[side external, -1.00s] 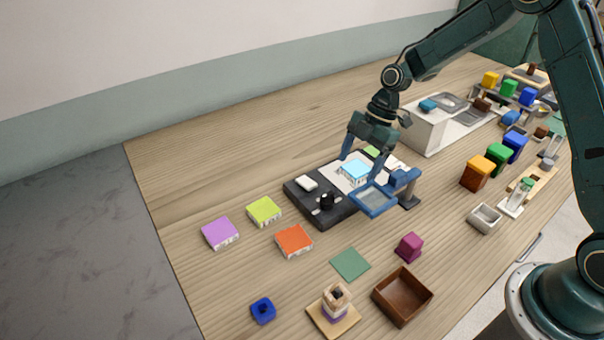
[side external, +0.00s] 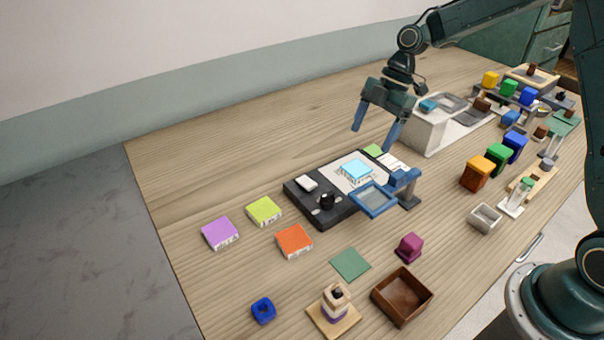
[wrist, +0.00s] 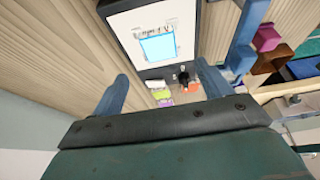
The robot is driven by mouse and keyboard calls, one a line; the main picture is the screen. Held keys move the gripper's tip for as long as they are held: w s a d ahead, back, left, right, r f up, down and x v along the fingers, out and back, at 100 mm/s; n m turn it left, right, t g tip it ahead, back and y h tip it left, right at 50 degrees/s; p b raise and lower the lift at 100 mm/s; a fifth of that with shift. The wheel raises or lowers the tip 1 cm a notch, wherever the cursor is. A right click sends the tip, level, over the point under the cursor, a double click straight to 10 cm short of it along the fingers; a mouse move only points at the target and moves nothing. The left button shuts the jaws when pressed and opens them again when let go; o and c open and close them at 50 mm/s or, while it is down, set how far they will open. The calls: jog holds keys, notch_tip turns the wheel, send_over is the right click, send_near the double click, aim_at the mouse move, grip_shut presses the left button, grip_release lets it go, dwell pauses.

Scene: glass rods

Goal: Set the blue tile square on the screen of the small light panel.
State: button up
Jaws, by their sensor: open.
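The light blue tile (side external: 356,171) lies on the white screen (side external: 338,175) of the small dark light panel (side external: 318,213). In the wrist view the blue tile (wrist: 158,46) lies flat within the white screen (wrist: 127,19) and looks roughly in line with its edges. My gripper (side external: 374,140) is open and empty, raised above and behind the panel, clear of the tile. Its two fingers also show apart in the wrist view (wrist: 168,92).
A blue-framed magnifier (side external: 373,200) overhangs the panel's front right edge. Purple (side external: 220,233), lime (side external: 264,211) and orange (side external: 294,241) tiles lie left of the panel. A brown open box (side external: 402,295) stands in front. A white unit (side external: 432,128) stands behind right.

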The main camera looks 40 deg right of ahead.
jog(key=v, duration=0.5)
jog(key=shift+d+r, duration=0.15)
jog(key=shift+r, duration=0.25)
jog(key=s+a+r+m+t+h, duration=0.2)
jog(key=s+a+r+m+t, duration=0.15)
jog(key=s+r+m, duration=0.95)
jog(key=s+f+m+t+h, duration=0.2)
jog(key=s+m, duration=0.3)
jog(key=s, duration=1)
jog(key=shift+s+d+f, duration=0.3)
jog(key=shift+s+f, duration=0.05)
jog(key=shift+f, duration=0.35)
